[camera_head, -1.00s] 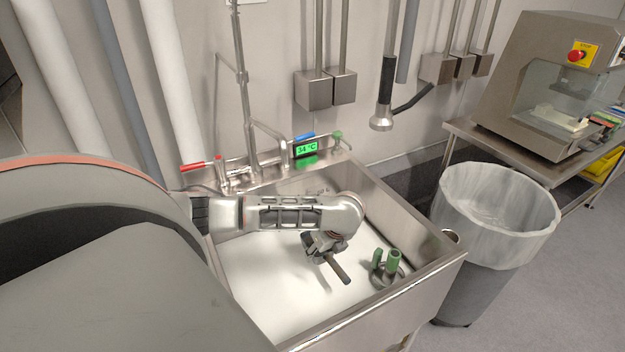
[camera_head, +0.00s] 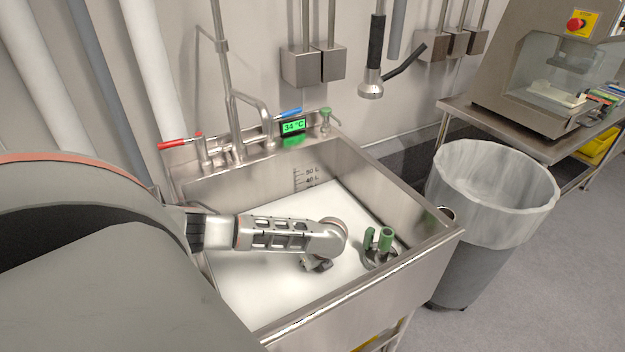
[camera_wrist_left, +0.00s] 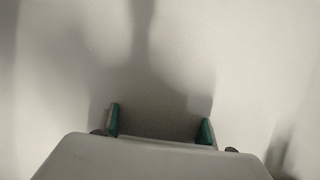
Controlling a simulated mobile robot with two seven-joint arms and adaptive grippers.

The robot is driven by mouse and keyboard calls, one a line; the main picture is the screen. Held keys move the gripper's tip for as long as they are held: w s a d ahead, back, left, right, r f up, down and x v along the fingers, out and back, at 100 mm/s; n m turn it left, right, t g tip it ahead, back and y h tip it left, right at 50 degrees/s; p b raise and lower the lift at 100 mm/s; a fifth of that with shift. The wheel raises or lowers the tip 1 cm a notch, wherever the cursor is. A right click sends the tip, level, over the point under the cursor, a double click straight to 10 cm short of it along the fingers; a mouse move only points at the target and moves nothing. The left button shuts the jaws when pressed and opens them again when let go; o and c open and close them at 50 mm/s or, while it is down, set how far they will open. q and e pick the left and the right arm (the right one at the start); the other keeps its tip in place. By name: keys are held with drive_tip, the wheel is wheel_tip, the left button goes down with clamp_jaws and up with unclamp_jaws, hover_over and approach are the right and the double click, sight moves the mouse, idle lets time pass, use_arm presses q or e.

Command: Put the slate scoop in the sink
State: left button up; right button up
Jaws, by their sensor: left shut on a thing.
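The sink (camera_head: 305,318) is a steel basin with a pale floor. My left arm reaches over its left wall, and my left gripper (camera_head: 317,264) is down inside the basin, mostly hidden under the wrist. In the left wrist view, the green-padded fingertips of my left gripper (camera_wrist_left: 160,127) are apart, on either side of a broad grey shape, apparently the slate scoop (camera_wrist_left: 152,162). The scoop is hidden by my arm in the head view. The gripper is shut on it, low over the pale sink floor. My right gripper is not in view.
A fitting with green knobs (camera_head: 380,245) stands in the sink's right part, close to my gripper. A faucet (camera_head: 256,115) and temperature display (camera_head: 293,126) are at the back rim. A lined bin (camera_head: 490,200) stands right of the sink.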

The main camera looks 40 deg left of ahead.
use_arm(q)
drive_tip(key=shift+f, duration=0.5)
drive_tip(key=shift+r, duration=0.15)
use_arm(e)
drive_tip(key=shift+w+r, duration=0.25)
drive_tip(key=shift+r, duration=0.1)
use_arm(q)
drive_tip(key=o, duration=1.1)
drive_tip(key=shift+o, duration=0.2)
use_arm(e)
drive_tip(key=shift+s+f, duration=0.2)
